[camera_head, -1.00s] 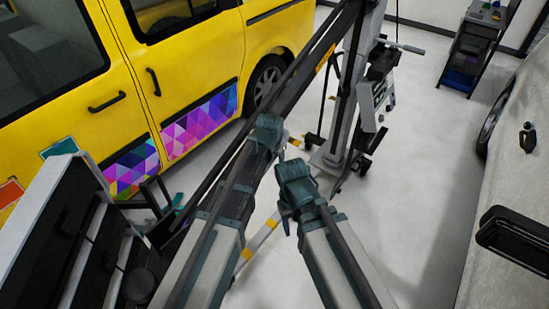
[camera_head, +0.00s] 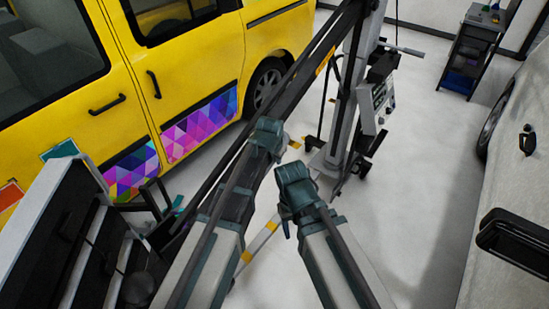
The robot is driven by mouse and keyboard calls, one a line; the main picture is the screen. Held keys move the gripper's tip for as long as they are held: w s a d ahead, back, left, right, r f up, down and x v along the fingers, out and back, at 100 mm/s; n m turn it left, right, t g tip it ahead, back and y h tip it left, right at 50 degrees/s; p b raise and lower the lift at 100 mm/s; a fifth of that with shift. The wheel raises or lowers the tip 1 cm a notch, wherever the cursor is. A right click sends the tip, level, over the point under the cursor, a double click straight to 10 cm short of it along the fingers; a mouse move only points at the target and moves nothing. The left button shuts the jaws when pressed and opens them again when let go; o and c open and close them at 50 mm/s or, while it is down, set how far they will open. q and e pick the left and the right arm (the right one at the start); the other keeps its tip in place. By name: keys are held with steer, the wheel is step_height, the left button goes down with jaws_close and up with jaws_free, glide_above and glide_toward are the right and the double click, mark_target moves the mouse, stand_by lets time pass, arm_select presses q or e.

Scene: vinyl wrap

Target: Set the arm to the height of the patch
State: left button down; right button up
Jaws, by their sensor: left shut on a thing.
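The patch is a band of coloured triangles, in blue, pink and purple, low on the yellow van's doors (camera_head: 200,127). The arm is a long dark bar (camera_head: 300,82) that slants from the upright stand at the upper right down to the lower left, across the view of the van. My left gripper (camera_head: 266,133) is shut at the bar, near the middle of the view; its fingertips are hard to make out. My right gripper (camera_head: 294,178) is just right of and below it, clear of the bar. Its jaws are turned away from view.
The stand's column (camera_head: 352,85) carries a control box (camera_head: 380,97) and has a base on the floor. A black and white cabinet (camera_head: 60,225) is at the lower left. A white car (camera_head: 515,160) is at the right, a dark cart (camera_head: 470,50) behind. Floor right of the stand is clear.

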stand_by(0.8)
arm_select(q)
steer(key=shift+d+f+b, duration=0.1)
steer(key=shift+f+b, duration=0.35)
steer(key=shift+b, duration=0.05)
steer(key=shift+h, duration=0.3)
steer(key=b+x, duration=0.5)
steer(key=shift+d+f, duration=0.15)
steer(key=shift+d, duration=0.25)
steer(key=shift+s, duration=0.1)
steer(key=c, duration=0.7)
jaws_free()
